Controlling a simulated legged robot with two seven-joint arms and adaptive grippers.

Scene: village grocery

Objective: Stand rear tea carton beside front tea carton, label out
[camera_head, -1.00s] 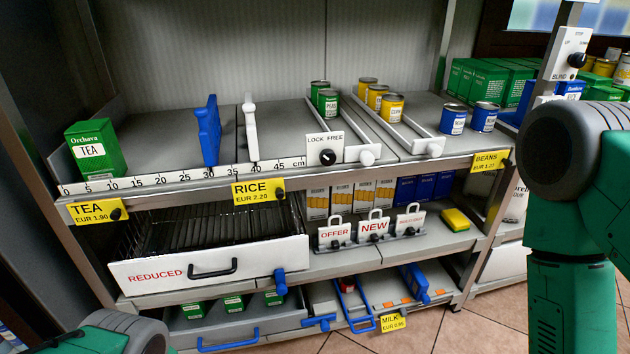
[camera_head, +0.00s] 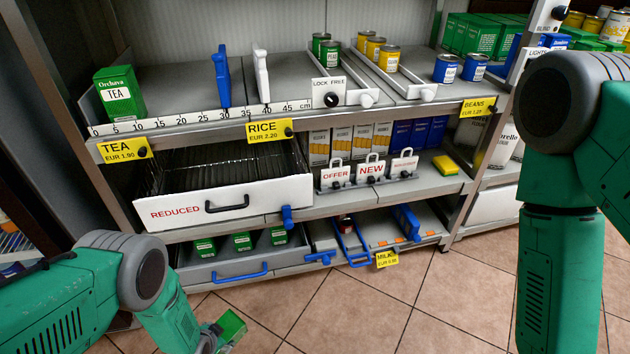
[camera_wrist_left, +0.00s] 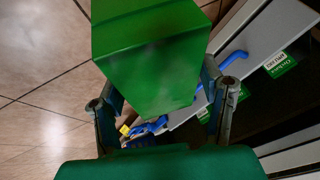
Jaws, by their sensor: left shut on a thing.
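The front tea carton (camera_head: 119,94) is green with a white TEA label facing out. It stands upright at the left end of the top shelf, behind the ruler strip. My left gripper (camera_head: 216,334) is low in front of the shelves, at the bottom of the head view. It is shut on a green carton (camera_head: 231,326), which also fills the top middle of the left wrist view (camera_wrist_left: 150,55). The sides of the held carton that I see are plain green; no label shows. My right arm is at the right, but its gripper is out of view.
A blue divider (camera_head: 221,76) and a white divider (camera_head: 261,75) stand on the top shelf, with free room between the front carton and the blue one. The REDUCED drawer (camera_head: 290,190) juts out below. A lower drawer (camera_head: 180,276) holds several green cartons.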

